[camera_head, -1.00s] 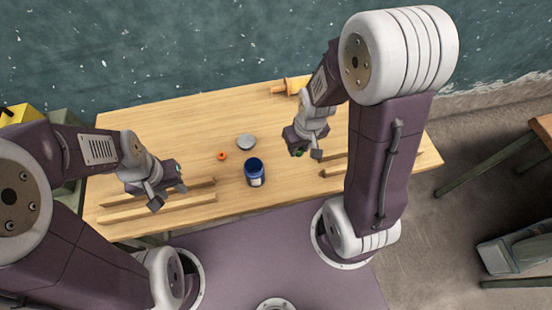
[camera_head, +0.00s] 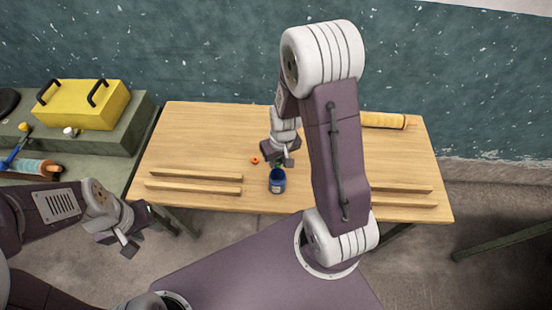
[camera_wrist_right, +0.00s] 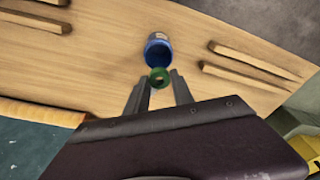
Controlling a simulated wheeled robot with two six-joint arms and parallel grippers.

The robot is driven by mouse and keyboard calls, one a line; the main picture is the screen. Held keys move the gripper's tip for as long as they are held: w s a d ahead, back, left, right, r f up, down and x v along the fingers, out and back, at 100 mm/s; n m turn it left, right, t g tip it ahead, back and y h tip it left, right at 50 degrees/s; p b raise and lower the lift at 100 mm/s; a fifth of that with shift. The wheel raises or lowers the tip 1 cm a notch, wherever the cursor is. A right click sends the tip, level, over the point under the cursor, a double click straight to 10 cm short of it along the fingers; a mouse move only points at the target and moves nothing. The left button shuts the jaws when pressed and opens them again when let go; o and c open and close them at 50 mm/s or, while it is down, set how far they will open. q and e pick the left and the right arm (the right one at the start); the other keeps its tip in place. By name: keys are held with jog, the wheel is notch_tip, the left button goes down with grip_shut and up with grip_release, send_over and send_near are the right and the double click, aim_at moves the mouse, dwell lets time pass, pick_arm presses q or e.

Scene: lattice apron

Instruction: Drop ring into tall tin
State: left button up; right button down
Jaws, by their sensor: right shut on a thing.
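A green ring (camera_wrist_right: 160,77) is between the fingertips of my right gripper (camera_wrist_right: 158,84), which is shut on it. In the head view my right gripper (camera_head: 283,162) is just behind the blue tin (camera_head: 277,181), with a bit of green showing at its tips. The blue tin stands upright and open near the table's front edge. In the right wrist view the ring is in front of the tin's mouth (camera_wrist_right: 158,52); I cannot tell its height above the rim. My left gripper (camera_head: 137,232) is open and empty, off the table's front left.
A small orange ring-like piece (camera_head: 255,160) lies left of my right gripper on the wooden table (camera_head: 200,135). Wooden strips (camera_head: 195,175) lie at left and right. An orange roll (camera_head: 383,120) lies at the back right. A yellow case (camera_head: 83,104) sits on a side bench.

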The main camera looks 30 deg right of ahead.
notch_tip(320, 180, down, 6)
jog(key=b, duration=0.5)
jog(key=shift+s, duration=0.1)
jog(key=shift+a+r, duration=0.1)
dwell(0.4)
jog(key=c, duration=1)
grip_release()
